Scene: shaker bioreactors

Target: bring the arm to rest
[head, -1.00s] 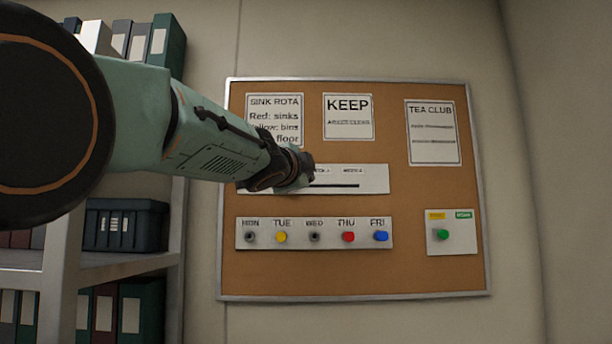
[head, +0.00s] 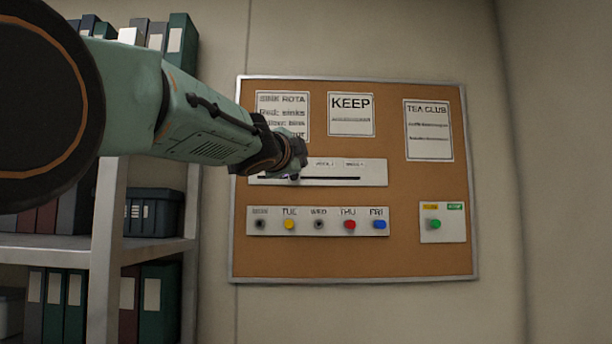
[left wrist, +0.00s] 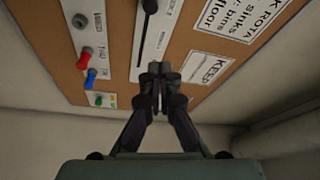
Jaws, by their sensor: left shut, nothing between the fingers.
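My left arm reaches in from the left in the head view, and its gripper (head: 297,173) overlaps the slotted white strip (head: 375,171) on the cork board (head: 350,262). In the left wrist view the gripper's two fingers (left wrist: 158,70) are together, with nothing between them. The slotted strip (left wrist: 160,35) lies just past the fingertips there, with a dark knob (left wrist: 149,6) at the picture's top edge. The gap between fingertips and board is hard to judge. My right gripper is out of both views.
A day panel (head: 335,231) carries yellow, red and blue pegs; MON and WED show grey holders. A small panel (head: 455,234) has a green peg. Paper notices (head: 351,115) hang above. Shelving (head: 106,215) with binders and a dark box (head: 153,212) stands left. The wall at right is bare.

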